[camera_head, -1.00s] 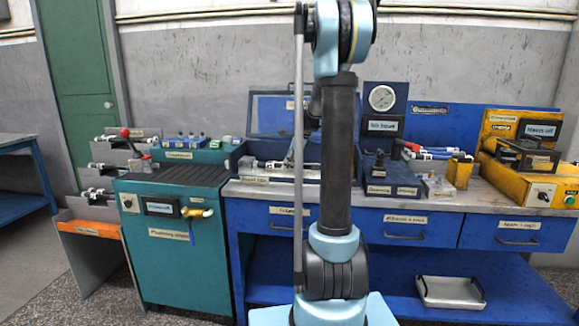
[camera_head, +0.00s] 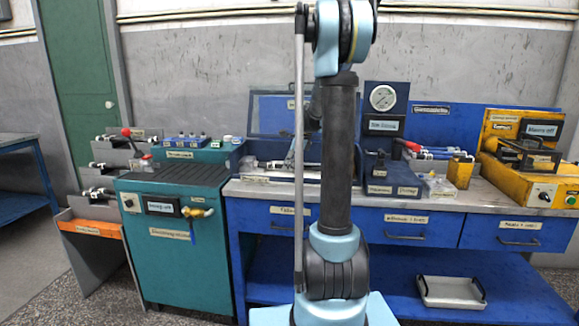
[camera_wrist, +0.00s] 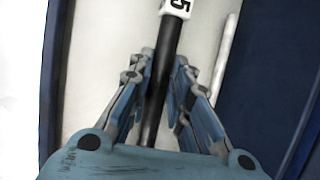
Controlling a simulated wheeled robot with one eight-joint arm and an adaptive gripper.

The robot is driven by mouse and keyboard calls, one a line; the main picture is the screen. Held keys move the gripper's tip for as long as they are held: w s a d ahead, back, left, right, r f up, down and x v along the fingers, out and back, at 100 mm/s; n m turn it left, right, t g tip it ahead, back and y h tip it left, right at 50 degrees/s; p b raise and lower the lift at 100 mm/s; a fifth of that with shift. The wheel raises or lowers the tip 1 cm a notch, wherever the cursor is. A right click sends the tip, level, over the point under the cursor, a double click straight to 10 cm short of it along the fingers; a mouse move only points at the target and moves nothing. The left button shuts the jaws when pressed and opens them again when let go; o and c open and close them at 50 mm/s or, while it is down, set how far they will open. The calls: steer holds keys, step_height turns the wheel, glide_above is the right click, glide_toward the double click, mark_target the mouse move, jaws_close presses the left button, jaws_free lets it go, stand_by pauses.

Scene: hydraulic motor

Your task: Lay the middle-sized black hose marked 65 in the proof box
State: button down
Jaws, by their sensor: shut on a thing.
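My gripper (camera_wrist: 162,68) is shut on a black hose (camera_wrist: 155,105) in the wrist view. The hose runs lengthwise between the fingers, with a white marker (camera_wrist: 177,7) beyond the fingertips on which a 5 shows; the rest of the mark is cut off. Below the hose is a pale surface with dark blue walls at both sides. In the head view the proof box (camera_head: 255,180), dark blue with its lid (camera_head: 268,113) raised, stands on the bench. My arm hides part of it, and the gripper and held hose cannot be made out clearly there.
A thin white rod-like thing (camera_wrist: 225,50) lies right of the hose in the wrist view. A pressure gauge stand (camera_head: 383,98) is right of the box. The teal machine (camera_head: 170,235) is at left. Hose racks (camera_head: 98,190) stand farther left.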

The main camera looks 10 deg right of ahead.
steer(key=shift+f, duration=0.15)
steer(key=c, duration=1.4)
jaws_free()
steer(key=v, duration=1.1)
steer(key=shift+s+r, duration=0.15)
steer(key=shift+r, duration=0.2)
steer(key=shift+d, duration=0.15)
steer(key=s+a+f+n+h, duration=0.15)
steer(key=s+f+n, duration=0.3)
steer(key=s, duration=0.65)
steer(key=s+a+f+n+g, duration=0.1)
steer(key=s+a+f+n, duration=0.15)
steer(key=s+n, duration=0.55)
steer(key=s+a+f+n+h, duration=0.1)
steer(key=s+f+n, duration=0.3)
steer(key=s, duration=0.9)
steer(key=s+d+f+n+h, duration=0.1)
steer(key=s+f+n, duration=0.4)
steer(key=s+f, duration=0.3)
steer(key=shift+f, duration=0.3)
